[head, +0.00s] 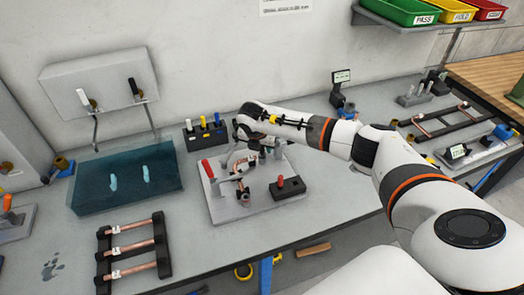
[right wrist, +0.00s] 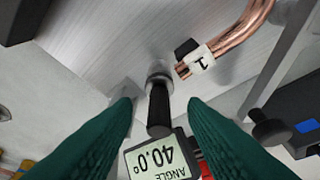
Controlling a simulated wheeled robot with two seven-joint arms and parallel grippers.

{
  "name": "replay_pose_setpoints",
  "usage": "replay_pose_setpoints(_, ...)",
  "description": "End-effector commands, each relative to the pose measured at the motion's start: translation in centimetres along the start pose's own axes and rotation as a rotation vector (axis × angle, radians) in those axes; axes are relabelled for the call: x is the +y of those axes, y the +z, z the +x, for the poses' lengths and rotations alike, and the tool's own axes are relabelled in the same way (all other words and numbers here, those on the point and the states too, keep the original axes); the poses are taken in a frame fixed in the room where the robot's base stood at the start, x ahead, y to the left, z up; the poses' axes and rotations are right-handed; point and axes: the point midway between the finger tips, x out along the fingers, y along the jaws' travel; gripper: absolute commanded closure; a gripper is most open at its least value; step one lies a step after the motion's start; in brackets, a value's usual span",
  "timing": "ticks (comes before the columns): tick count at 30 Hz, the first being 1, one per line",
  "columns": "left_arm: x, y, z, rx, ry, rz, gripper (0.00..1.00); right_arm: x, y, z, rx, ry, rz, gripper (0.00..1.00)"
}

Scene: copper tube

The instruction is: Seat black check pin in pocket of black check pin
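The black check pin (right wrist: 158,108) shows in the right wrist view as a black handle with a grey metal collar at its far end. The collar meets the pale fixture plate (right wrist: 105,45); whether the pin is fully in a hole there, I cannot tell. My right gripper (right wrist: 160,103) is open, its green fingers on either side of the pin with gaps visible. In the head view my right arm reaches over the fixture plate (head: 243,208) and hides much of it. I cannot make out the pin's pocket for certain. My left gripper is not in view.
A bent copper tube (right wrist: 232,40) tagged 1 lies beside the pin. An angle display (right wrist: 158,160) reads 40.0. A dark block (head: 206,138) with white, blue and yellow pins stands behind the plate. A tube rack (head: 103,262) and a blue translucent box (head: 125,182) are at left.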

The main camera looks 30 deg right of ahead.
Motion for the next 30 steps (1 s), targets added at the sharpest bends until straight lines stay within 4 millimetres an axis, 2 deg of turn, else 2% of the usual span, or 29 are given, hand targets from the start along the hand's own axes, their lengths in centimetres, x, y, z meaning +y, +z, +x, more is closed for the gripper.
replay_pose_setpoints(1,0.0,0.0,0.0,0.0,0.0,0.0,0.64,0.0,0.0,0.0,0.0,0.0,0.0,0.69)
replay_pose_setpoints(7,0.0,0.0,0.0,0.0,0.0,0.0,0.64,0.0,0.0,-0.1,0.0,0.0,0.001,1.0)
replay_pose_setpoints(20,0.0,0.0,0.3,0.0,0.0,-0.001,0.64,-0.1,-0.3,-0.5,0.001,-0.002,0.001,1.0)
replay_pose_setpoints(26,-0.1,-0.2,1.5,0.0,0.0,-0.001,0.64,-0.1,-1.1,-2.5,0.003,-0.003,0.002,1.0)
replay_pose_setpoints(30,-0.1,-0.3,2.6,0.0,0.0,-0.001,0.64,-0.1,-2.0,-4.7,0.004,-0.004,0.002,1.0)
